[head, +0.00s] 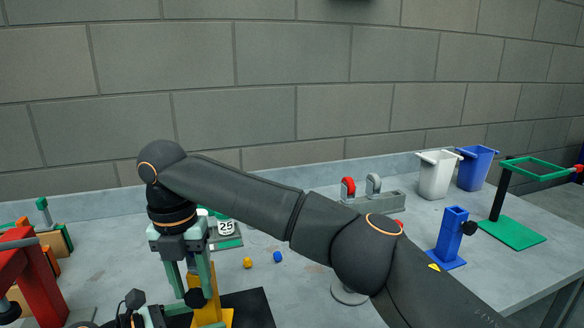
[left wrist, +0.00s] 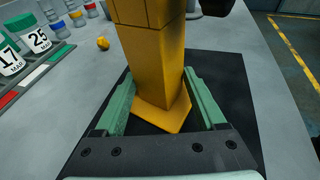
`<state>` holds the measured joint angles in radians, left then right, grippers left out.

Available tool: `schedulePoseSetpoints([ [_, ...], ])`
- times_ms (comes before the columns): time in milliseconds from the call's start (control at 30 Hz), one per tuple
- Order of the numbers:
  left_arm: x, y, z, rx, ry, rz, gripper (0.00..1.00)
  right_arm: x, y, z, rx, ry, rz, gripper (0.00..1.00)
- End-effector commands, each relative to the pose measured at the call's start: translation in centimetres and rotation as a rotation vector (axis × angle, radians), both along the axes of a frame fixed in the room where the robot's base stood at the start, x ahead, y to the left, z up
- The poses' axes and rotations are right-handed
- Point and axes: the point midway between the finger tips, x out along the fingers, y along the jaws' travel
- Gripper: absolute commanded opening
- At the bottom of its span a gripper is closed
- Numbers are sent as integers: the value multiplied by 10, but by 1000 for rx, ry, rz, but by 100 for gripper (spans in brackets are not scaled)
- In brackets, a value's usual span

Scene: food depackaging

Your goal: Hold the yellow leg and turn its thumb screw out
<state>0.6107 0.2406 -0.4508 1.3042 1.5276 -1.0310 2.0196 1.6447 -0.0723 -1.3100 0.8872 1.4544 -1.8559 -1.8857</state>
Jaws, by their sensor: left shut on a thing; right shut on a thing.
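The yellow leg (head: 204,283) stands upright on its flat foot at the bottom of the head view; it fills the middle of the left wrist view (left wrist: 155,60). Its black thumb screw (head: 195,298) faces me, low on the leg. My left gripper (left wrist: 160,82) is shut on the leg, one green finger along each side just above the foot. My right gripper (head: 196,288) points down from above, its green fingers shut on the thumb screw. How much of the screw is out of the leg cannot be told.
A black mat (head: 250,308) lies under the leg. A blue leg (head: 452,232) stands to the right, with a green stand (head: 515,233) beyond it. Small yellow (head: 248,263) and blue (head: 277,257) pieces lie behind the mat. A red frame (head: 37,275) is at left.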

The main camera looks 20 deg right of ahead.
Motion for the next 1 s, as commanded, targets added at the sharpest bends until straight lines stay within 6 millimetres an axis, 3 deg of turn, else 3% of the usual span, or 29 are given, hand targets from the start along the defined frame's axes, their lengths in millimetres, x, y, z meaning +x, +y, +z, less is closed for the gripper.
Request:
schedulePoseSetpoints([
  [300, 0, 1, -2, 5, 3, 0, 41, 1, 5, 68, 3, -6, 2, 34],
  [533, 0, 1, -2, 5, 3, 0, 41, 1, 5, 104, -1, -5, 2, 34],
  [1000, 0, 1, -2, 5, 2, 2, 40, 59, -68, 126, -53, -227, -287, 34],
])
